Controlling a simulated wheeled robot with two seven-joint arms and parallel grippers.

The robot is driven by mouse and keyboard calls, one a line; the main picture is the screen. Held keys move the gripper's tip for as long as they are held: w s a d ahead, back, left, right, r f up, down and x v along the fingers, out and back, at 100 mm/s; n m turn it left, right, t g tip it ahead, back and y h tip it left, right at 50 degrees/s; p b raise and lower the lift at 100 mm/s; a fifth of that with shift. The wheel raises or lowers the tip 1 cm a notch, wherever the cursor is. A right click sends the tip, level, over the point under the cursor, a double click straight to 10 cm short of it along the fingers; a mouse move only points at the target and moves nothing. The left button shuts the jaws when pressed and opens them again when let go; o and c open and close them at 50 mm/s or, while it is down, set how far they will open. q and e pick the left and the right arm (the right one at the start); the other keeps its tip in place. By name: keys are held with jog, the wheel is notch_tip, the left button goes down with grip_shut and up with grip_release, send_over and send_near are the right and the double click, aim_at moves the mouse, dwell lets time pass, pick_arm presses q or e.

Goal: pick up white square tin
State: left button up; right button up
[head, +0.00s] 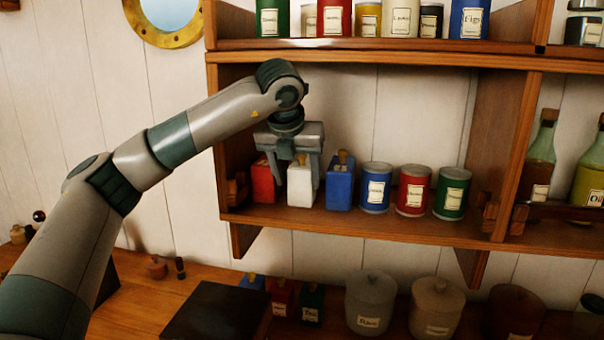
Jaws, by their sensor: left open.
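The white square tin (300,184) stands upright on the middle shelf (345,226), between a red square tin (264,181) on its left and a blue square tin (340,185) on its right. My left gripper (302,172) is open and points down over the white tin. Its fingers reach down around the tin's upper part. I cannot tell whether they touch it. The gripper body hides the tin's top and part of the red tin. My right gripper is not in view.
Round blue (376,190), red (413,193) and green (452,196) tins stand to the right on the same shelf. The upper shelf (380,44) with several tins is above my gripper. Lidded crocks (371,300) and a dark flat box (218,312) are on the counter below.

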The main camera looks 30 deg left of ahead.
aim_at(301, 167)
pick_arm(q)
jog(key=w+p, duration=0.1)
jog(key=w, duration=0.1)
jog(key=w+a+p, duration=0.1)
jog(key=w, duration=0.1)
jog(key=shift+w, duration=0.1)
jog(key=p+x, duration=0.2)
jog(key=x, duration=0.2)
jog(key=shift+a+p, duration=0.1)
jog(key=shift+p, duration=0.25)
jog(key=shift+w+f, duration=0.2)
jog(key=shift+f, duration=0.25)
jog(key=c, duration=0.9)
jog(key=shift+r, duration=0.15)
